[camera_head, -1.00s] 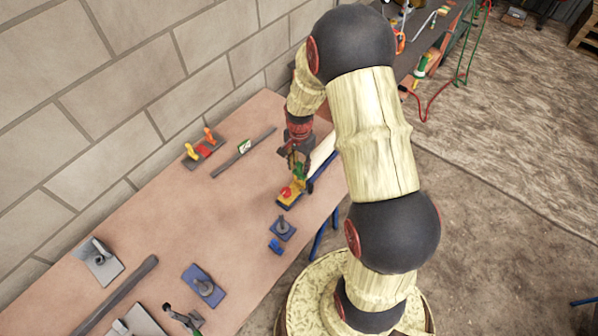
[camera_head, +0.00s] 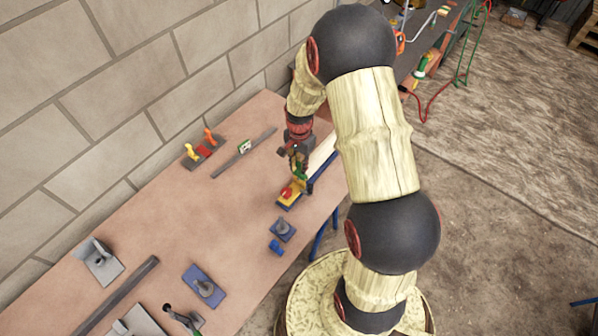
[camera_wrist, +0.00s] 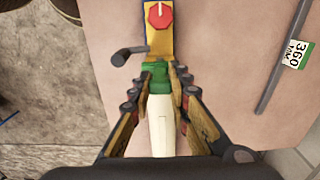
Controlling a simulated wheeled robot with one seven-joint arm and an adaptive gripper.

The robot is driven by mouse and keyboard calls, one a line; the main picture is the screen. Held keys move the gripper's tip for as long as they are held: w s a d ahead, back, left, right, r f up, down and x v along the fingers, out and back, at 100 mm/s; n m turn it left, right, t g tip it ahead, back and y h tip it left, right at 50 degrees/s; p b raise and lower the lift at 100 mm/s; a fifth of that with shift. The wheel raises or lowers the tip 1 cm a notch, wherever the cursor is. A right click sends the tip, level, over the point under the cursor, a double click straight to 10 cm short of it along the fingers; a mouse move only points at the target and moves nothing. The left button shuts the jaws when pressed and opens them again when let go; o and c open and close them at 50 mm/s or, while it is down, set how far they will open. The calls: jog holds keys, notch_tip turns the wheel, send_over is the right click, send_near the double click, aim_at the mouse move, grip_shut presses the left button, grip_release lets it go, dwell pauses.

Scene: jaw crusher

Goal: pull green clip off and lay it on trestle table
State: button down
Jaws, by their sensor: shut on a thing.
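The green clip (camera_wrist: 156,76) sits at the near end of a yellow block with a red knob (camera_wrist: 158,16) in the wrist view. My gripper (camera_wrist: 162,72) is shut on the clip, one finger on each side. In the head view the clip (camera_head: 301,172) is a small green patch under my gripper (camera_head: 298,158), beside the yellow block (camera_head: 289,194). The fingers partly hide the clip, and I cannot tell whether it still touches the block. The trestle table (camera_head: 165,225) is the long brown top beneath.
A pale rod (camera_wrist: 162,130) lies below and between my fingers. A dark lever (camera_wrist: 128,54) sticks out left of the block. A grey bar with a 360 label (camera_wrist: 298,55) lies to the right.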

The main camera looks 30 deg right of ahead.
jog(key=shift+r+p, duration=1.85)
jog(key=shift+r, duration=1.1)
